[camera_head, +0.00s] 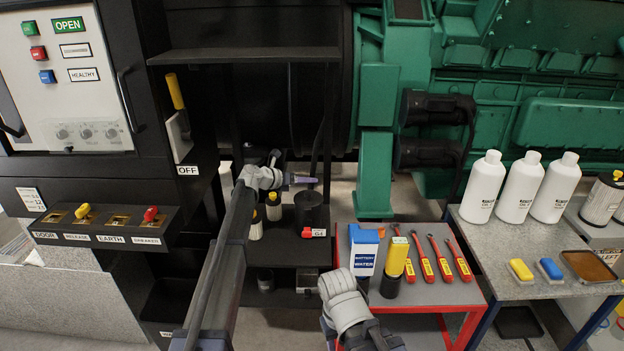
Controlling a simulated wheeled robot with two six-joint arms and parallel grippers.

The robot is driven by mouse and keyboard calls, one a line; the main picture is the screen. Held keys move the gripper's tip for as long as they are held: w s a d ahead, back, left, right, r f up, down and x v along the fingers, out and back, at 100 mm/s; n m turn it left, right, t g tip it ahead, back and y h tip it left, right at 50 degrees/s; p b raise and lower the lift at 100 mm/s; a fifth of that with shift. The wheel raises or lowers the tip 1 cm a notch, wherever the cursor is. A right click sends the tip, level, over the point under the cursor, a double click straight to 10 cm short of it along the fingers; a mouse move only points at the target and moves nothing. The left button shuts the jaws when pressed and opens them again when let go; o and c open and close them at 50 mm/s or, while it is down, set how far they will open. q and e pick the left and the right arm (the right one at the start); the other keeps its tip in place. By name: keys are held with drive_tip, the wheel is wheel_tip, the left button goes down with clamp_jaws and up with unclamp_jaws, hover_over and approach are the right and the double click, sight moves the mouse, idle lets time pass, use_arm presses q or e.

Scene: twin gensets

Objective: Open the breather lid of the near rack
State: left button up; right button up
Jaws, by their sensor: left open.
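A black rack (282,251) stands low in the middle of the head view, left of the red cart. On it are a dark round canister (309,212) with a red-and-white tag (314,232) beneath, and pale bottles with yellow caps (273,207). I cannot tell which part is the breather lid. My left gripper (293,170) is open and looks empty, above and in front of the rack's upper part. Its fingers do not visibly touch anything. My right arm's pale wrist (345,305) is at the bottom centre; its fingers cannot be made out.
A red cart (425,292) holds a blue-and-white battery water box (363,250), a yellow-and-black cylinder (396,262) and red-and-yellow tools (426,263). A table (490,257) on the right bears white bottles (520,188). A control cabinet (75,75) stands left, a green engine (560,85) behind.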

use_arm(q)
drive_tip(key=shift+p+v, duration=0.35)
drive_tip(key=shift+v, duration=1.1)
